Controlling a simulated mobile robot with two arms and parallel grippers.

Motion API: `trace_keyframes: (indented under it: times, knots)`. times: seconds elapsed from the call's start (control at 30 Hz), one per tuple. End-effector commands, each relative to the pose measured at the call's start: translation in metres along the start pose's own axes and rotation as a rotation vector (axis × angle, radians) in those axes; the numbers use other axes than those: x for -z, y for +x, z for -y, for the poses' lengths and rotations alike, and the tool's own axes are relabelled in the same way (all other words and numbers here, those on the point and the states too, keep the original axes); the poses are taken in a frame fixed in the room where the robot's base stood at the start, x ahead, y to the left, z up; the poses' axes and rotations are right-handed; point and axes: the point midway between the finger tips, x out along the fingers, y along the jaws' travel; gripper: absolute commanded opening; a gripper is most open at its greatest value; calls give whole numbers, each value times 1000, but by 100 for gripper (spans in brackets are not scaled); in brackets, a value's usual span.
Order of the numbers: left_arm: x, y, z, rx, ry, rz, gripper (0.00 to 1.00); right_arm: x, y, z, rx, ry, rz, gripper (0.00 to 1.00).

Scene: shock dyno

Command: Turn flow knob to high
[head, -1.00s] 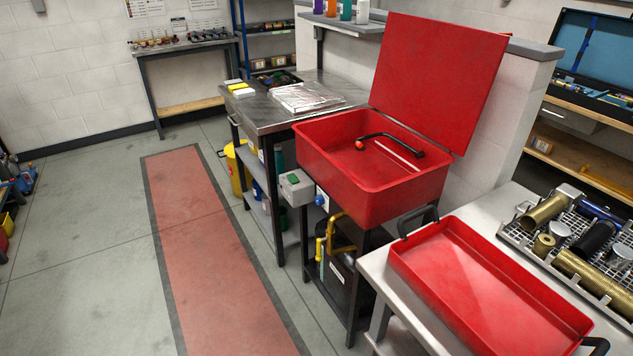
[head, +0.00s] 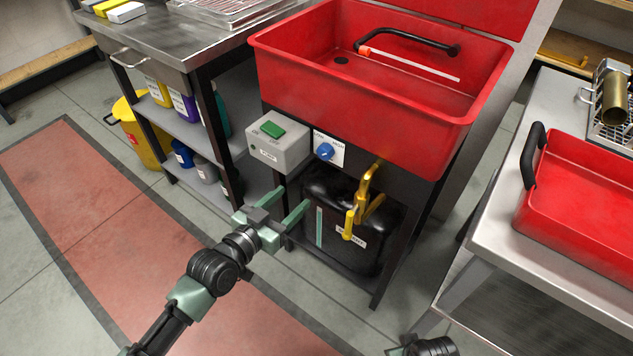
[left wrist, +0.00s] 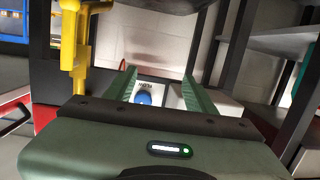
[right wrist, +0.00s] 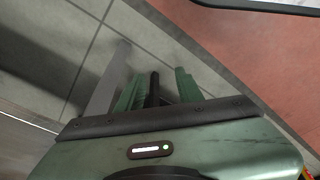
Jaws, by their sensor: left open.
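The blue flow knob (head: 324,151) sits on a white label plate below the red wash basin (head: 370,125). Right of it on the front are yellow valve pipes (head: 362,200). My left gripper (head: 292,198) is open and empty, in front of and below the knob in the head view. In the left wrist view the knob (left wrist: 143,98) shows between the two green fingers (left wrist: 158,85), apart from them. Part of my right arm shows at the bottom edge of the head view. In the right wrist view my right gripper (right wrist: 160,85) points at the floor, fingers apart.
A grey switch box (head: 280,142) with a green button is just left of the knob. A black container (head: 335,215) stands on the shelf below. A steel table (head: 500,225) with a red tray (head: 575,200) is at right.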

Motion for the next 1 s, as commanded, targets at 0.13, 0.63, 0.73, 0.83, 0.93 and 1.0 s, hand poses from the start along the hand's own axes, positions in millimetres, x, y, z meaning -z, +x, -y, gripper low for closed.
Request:
trace_keyframes:
  times: [0.13, 0.63, 0.73, 0.83, 0.93, 1.0]
  knots:
    - [46, 0, -16, -56, 21, -117, 55, 6, -11, -1, -3, 2, -9, 36]
    - [76, 58, -18, -61, 21, -181, 55, 15, -33, -2, -4, 4, -23, 36]
    - [77, 69, -18, -60, 23, -179, 55, 17, -39, -3, -5, 4, -26, 36]
    - [78, 76, -19, -60, 23, -178, 55, 18, -44, -3, -5, 5, -29, 36]
    - [78, 79, -19, -60, 23, -177, 55, 18, -45, -3, -5, 5, -28, 36]
    - [79, 79, -19, -60, 23, -177, 55, 18, -46, -3, -5, 5, -28, 36]
